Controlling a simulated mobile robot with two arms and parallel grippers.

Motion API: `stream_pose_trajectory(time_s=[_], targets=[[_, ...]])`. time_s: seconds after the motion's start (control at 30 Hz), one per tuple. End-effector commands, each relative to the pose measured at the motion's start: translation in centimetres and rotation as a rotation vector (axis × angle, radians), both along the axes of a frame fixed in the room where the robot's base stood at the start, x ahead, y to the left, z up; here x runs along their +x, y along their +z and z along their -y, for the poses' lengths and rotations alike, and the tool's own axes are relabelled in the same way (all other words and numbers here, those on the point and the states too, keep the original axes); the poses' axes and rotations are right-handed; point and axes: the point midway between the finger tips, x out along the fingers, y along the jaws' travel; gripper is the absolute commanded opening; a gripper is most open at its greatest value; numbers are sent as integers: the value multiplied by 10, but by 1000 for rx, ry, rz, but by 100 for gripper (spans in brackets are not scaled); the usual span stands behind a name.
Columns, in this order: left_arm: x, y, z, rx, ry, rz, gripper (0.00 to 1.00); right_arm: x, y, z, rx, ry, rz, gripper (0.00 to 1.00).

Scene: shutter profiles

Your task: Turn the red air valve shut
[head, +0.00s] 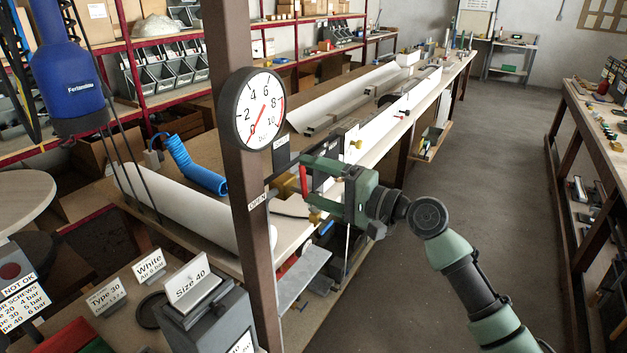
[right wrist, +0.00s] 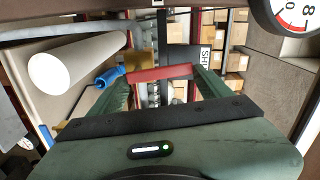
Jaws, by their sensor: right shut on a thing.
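The red air valve lever (head: 303,183) is beside the brown post, partly hidden by my right gripper. It stands roughly upright in the head view. My right gripper (head: 309,186) is shut on it, reaching in from the right. In the right wrist view the red lever (right wrist: 160,73) lies across between the two green fingers of the gripper (right wrist: 163,80). A brass-coloured valve part (right wrist: 139,62) is at its left end. A dark plate lettered SHUT (right wrist: 205,58) is near its right end. An OPEN label (head: 257,201) is lower on the post. My left gripper is out of view.
A round pressure gauge (head: 259,108) is on the brown post (head: 246,190), its red needle pointing low, near zero. A blue coiled hose (head: 191,166) and a white roll (head: 195,210) lie on the bench. The aisle floor (head: 492,150) on the right is clear.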

Motion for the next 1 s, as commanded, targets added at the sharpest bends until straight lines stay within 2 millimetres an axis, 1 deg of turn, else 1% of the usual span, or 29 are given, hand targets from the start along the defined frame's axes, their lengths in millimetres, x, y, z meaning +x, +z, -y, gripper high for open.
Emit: stream_pose_trajectory(time_s=[0.03,0.1,0.33,0.87,0.9,0.93,1.0], targets=[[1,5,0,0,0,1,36,0,2,0,17,2,-24,6],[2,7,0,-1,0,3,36,1,2,1,36,1,-50,6],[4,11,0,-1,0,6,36,3,0,2,77,2,-106,6],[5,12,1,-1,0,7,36,3,-1,2,89,2,-122,6],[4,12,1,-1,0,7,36,3,-1,2,89,2,-122,90],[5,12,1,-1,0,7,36,3,-1,2,88,2,-123,98],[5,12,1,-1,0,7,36,3,-1,3,88,1,-121,100]])
